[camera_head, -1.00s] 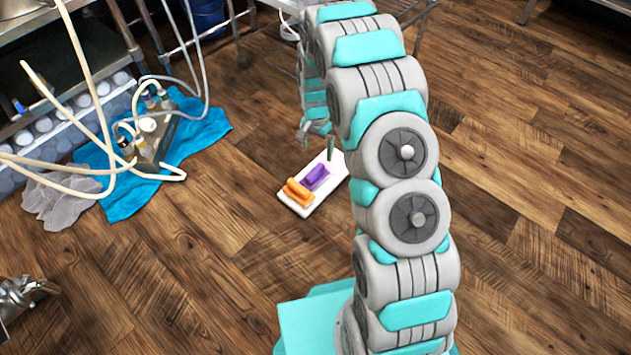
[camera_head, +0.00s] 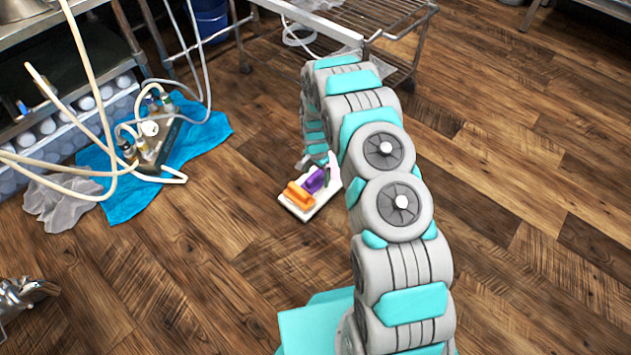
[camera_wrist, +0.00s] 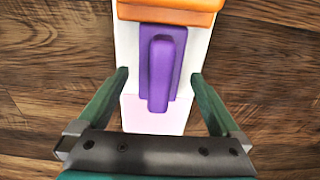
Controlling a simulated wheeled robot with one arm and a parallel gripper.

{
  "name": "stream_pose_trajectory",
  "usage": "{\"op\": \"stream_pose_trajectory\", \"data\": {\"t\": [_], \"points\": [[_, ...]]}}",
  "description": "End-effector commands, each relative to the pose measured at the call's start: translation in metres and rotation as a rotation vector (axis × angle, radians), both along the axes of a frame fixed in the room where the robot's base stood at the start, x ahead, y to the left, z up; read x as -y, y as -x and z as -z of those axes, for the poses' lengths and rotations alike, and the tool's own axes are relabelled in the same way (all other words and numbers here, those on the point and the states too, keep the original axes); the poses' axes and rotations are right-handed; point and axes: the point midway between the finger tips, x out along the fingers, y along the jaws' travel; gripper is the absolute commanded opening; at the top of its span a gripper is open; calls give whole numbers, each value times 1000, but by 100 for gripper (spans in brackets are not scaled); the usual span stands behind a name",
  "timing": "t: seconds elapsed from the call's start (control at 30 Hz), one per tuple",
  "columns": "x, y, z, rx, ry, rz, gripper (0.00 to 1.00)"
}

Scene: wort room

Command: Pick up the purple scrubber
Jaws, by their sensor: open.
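The purple scrubber (camera_head: 315,181) lies on a white board (camera_head: 325,199) on the wooden floor, with its raised handle upward. In the wrist view the purple scrubber (camera_wrist: 161,70) sits ahead of and between my fingers on the white board (camera_wrist: 203,46). My gripper (camera_wrist: 160,76) is open and empty, one green finger on each side of the board. I cannot tell how high the fingertips are above it. In the head view my gripper (camera_head: 318,168) is at the scrubber's far side, partly hidden by my arm.
An orange scrubber (camera_head: 299,194) lies on the same board beside the purple one. A metal cart (camera_head: 395,20) stands behind my arm. The floor in front and to the right is clear.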

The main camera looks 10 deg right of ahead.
Motion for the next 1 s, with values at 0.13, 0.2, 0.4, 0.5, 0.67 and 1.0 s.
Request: {"op": "stream_pose_trajectory", "data": {"t": [0.13, 0.2, 0.4, 0.5, 0.67, 1.0], "points": [[0, 2, 22, -3, 0, 0, 100], [0, 2, 28, -3, 0, 0, 100], [0, 1, 29, 0, 0, 0, 100], [0, 0, 28, 0, 0, 0, 93], [0, 0, 28, 0, 0, 0, 75], [0, 0, 28, 1, -1, -1, 37]]}}
